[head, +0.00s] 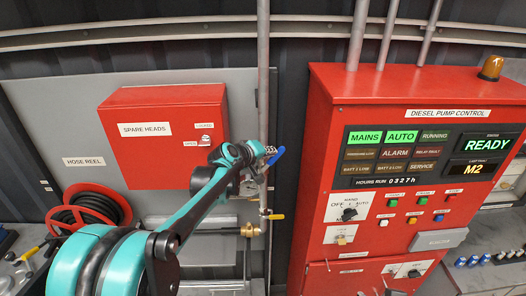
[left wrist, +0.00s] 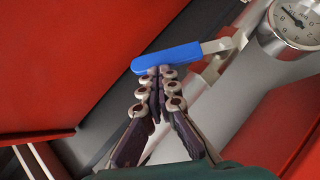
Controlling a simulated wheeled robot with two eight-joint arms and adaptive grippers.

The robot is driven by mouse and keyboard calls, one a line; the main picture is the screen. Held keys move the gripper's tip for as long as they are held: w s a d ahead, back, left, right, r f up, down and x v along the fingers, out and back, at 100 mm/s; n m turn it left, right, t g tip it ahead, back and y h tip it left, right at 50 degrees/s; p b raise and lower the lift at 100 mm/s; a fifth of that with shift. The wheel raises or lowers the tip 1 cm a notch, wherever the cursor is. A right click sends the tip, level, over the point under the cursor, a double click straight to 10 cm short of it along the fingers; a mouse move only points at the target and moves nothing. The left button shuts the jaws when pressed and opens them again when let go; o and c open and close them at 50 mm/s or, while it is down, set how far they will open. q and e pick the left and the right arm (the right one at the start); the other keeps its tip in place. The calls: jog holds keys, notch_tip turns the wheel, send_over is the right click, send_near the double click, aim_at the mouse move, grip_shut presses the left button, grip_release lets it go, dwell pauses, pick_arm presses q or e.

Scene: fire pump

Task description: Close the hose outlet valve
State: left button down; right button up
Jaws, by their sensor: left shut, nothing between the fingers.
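A valve with a blue lever handle (head: 276,156) is on the vertical grey pipe (head: 263,90) between the two red boxes. In the left wrist view the blue lever (left wrist: 168,57) slants up to the right, its grey metal end (left wrist: 222,45) at the pipe. My left gripper (head: 264,152) is shut and empty, its fingertips (left wrist: 158,76) right at the lower side of the blue lever; I cannot tell whether they touch. Lower on the pipe is a yellow lever (head: 276,217), roughly horizontal, near a brass fitting (head: 250,230). No label shows on either valve. My right gripper is out of view.
A red spare heads box (head: 150,115) hangs at left, above a hose reel (head: 90,210). A red diesel pump control cabinet (head: 325,190) stands close at right. A pressure gauge (left wrist: 295,22) sits beside the blue lever.

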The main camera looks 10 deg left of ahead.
aim_at(280, 155)
pick_arm(q)
jog(key=d+y, duration=0.1)
jog(key=d+f+m, duration=0.1)
jog(key=d+g+y, duration=0.1)
jog(key=shift+w+f+m+y, duration=0.15)
jog(key=shift+w+m+y, duration=0.15)
jog(key=shift+w+m, duration=0.1)
jog(key=shift+w+d+f+m+g+y+b, duration=0.25)
jog(key=shift+d+f+m+g+y+b, duration=0.15)
jog(key=shift+d+f+y+b, duration=0.45)
jog(key=shift+w+d+f+m+g+y+b, duration=0.35)
jog(key=shift+d+f+y+b, duration=0.25)
jog(key=shift+f+b, duration=0.45)
jog(key=shift+s+d+f, duration=0.1)
jog(key=shift+d+f, duration=0.05)
jog(key=shift+f, duration=0.05)
